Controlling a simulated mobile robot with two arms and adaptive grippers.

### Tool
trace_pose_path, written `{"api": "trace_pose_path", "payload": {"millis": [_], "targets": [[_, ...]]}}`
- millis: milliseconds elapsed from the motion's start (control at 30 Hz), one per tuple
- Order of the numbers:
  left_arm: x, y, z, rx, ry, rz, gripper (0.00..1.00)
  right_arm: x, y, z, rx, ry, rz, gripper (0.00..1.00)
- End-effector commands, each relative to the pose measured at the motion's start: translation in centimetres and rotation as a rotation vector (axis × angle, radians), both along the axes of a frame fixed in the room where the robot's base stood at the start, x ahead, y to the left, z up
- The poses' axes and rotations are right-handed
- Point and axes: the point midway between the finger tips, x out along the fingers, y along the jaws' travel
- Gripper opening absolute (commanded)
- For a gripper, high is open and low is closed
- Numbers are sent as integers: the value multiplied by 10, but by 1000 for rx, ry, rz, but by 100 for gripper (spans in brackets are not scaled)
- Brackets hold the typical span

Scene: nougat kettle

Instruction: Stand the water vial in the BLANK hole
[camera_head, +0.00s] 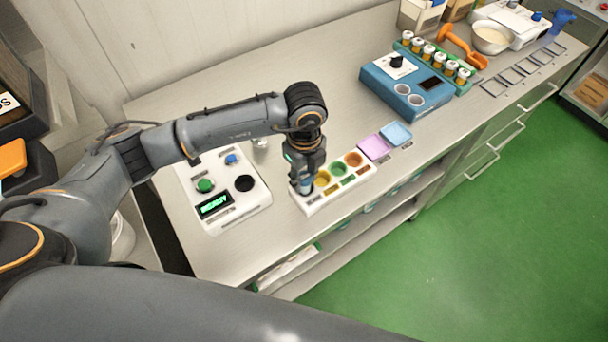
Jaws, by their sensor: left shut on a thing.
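My left gripper (305,182) points down over the left end of a white rack (340,189). It is shut on a small vial (306,188) with a bluish look, mostly hidden by the fingers. I cannot tell whether the vial is in the rack or just above it. The rack has coloured wells in yellow, green and orange to the right of the gripper. A white device (222,210) stands left of the rack, with a green READY display, a green knob and a round dark hole (244,183). I cannot read any BLANK label. My right gripper is not in view.
Pink (374,147) and blue (397,134) squares lie right of the white rack. A bowl (491,38) and orange scoop (459,46) are at the back.

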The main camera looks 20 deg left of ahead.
Motion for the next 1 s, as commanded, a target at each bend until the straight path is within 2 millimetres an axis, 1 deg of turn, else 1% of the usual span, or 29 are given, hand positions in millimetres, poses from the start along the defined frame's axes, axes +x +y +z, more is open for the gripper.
{"api": "trace_pose_path", "payload": {"millis": [567, 600, 633, 1000], "targets": [[0, 0, -13, 0, 0, 0, 0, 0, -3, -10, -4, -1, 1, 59], [0, 0, -12, 0, 0, 0, 37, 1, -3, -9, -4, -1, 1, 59], [0, 0, -12, 0, 0, 0, 41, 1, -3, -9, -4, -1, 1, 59], [0, 0, -9, 0, 0, 0, 41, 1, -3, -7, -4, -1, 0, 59]]}}
